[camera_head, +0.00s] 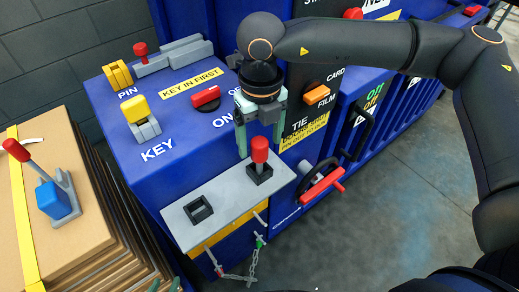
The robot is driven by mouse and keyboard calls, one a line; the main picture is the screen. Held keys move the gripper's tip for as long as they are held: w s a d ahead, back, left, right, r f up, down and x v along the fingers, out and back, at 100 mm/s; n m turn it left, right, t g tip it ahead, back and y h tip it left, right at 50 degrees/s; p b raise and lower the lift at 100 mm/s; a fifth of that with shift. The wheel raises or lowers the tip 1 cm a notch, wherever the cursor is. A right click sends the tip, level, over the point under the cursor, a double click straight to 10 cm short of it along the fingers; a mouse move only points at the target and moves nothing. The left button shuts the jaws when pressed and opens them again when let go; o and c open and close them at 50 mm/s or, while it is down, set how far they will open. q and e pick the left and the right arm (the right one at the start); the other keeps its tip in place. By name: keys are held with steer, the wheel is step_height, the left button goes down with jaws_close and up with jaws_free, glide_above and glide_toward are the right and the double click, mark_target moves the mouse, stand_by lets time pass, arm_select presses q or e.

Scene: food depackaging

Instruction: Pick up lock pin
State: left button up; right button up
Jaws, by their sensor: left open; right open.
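A red-topped pin (260,150), which looks like the lock pin, stands upright in a black square base on the grey plate (228,192). My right gripper (260,146) points down over it and is open. Its two greenish fingers are on either side of the red top; I cannot tell whether they touch it. An empty black square socket (198,210) is to the left on the same plate. Of my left gripper (165,286), only greenish fingertips seem to show at the bottom edge, apart from each other beside the cardboard stack.
The blue machine (190,130) carries a yellow PIN block (118,75), a yellow KEY block (140,118) and a red switch (206,97). A chain (250,270) hangs below the plate. A red-handled valve (322,185) is at its right. Flattened cardboard (70,250) is stacked left. Open floor lies right.

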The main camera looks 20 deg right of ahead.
mark_target(259, 160)
steer(key=shift+f+p, duration=0.45)
steer(key=shift+f, duration=1.9)
jaws_close()
